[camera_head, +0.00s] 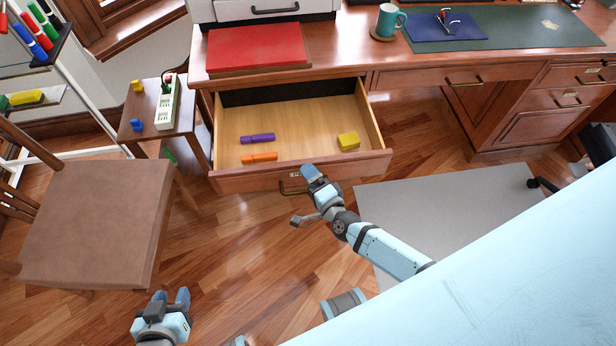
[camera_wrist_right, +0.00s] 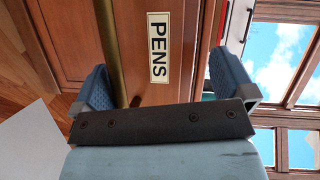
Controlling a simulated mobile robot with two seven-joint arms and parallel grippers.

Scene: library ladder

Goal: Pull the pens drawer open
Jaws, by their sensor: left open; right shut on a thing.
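The pens drawer (camera_head: 235,181) stands open under the desktop in the head view. Inside lie a purple marker (camera_head: 257,138), an orange marker (camera_head: 259,157) and a yellow block (camera_head: 348,141). My right gripper (camera_head: 303,196) is at the middle of the drawer front, on its brass handle (camera_head: 286,189). The right wrist view shows the PENS label (camera_wrist_right: 159,53) and the brass handle (camera_wrist_right: 106,40) between its fingers, which look wide apart; the exact contact is hard to see. My left gripper (camera_head: 170,298) is open and empty, low at the left.
A brown chair (camera_head: 95,215) stands at the left, beside a small side table (camera_head: 150,100). The desktop (camera_head: 345,50) holds a red folder (camera_head: 257,45) and a teal mug (camera_head: 388,20). The floor in front of the drawer is clear; a grey mat (camera_head: 450,205) lies to the right.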

